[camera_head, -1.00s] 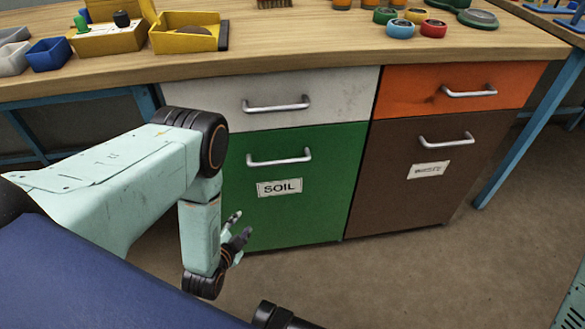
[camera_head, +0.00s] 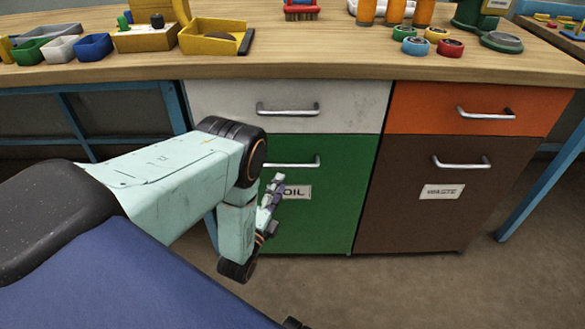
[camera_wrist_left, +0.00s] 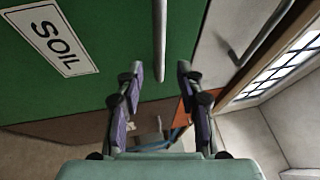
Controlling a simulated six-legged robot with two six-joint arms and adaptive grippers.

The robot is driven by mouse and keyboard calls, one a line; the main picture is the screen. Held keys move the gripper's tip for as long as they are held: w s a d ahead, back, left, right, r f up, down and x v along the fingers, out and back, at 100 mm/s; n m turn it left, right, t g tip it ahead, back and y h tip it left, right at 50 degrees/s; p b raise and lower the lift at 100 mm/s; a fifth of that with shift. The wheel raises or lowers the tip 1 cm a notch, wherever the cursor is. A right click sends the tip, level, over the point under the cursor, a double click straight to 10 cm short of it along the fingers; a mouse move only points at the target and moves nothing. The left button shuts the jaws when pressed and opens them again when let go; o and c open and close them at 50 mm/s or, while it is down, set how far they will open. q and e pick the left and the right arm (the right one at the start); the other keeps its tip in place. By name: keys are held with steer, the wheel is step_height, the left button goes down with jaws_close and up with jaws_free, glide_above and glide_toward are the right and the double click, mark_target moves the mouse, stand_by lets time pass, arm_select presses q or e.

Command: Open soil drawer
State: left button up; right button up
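The green soil drawer (camera_head: 325,215) is shut, its front level with the fronts around it. Its silver bar handle (camera_head: 300,162) is partly hidden at the left behind my arm, and the SOIL label (camera_head: 299,192) is partly covered. My left gripper (camera_head: 274,194) is in front of the label, below the handle. In the left wrist view, the two fingers of my left gripper (camera_wrist_left: 160,72) are apart and empty. The handle (camera_wrist_left: 160,40) lies ahead, lined up with the gap between the fingertips; I cannot tell whether its end is between them. My right gripper is out of view.
A white drawer (camera_head: 355,105) is above the green one. An orange drawer (camera_head: 430,110) and a brown WASTE drawer (camera_head: 400,200) are at the right. The wooden worktop (camera_head: 330,65) overhead holds bins and jars. The floor in front (camera_head: 400,290) is clear.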

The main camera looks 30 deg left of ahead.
mark_target(288, 167)
arm_select(q)
steer(key=shift+b+x, duration=1.2)
steer(key=shift+x, duration=2.7)
steer(key=shift+a, duration=0.15)
steer(key=shift+s, duration=0.1)
jaws_close()
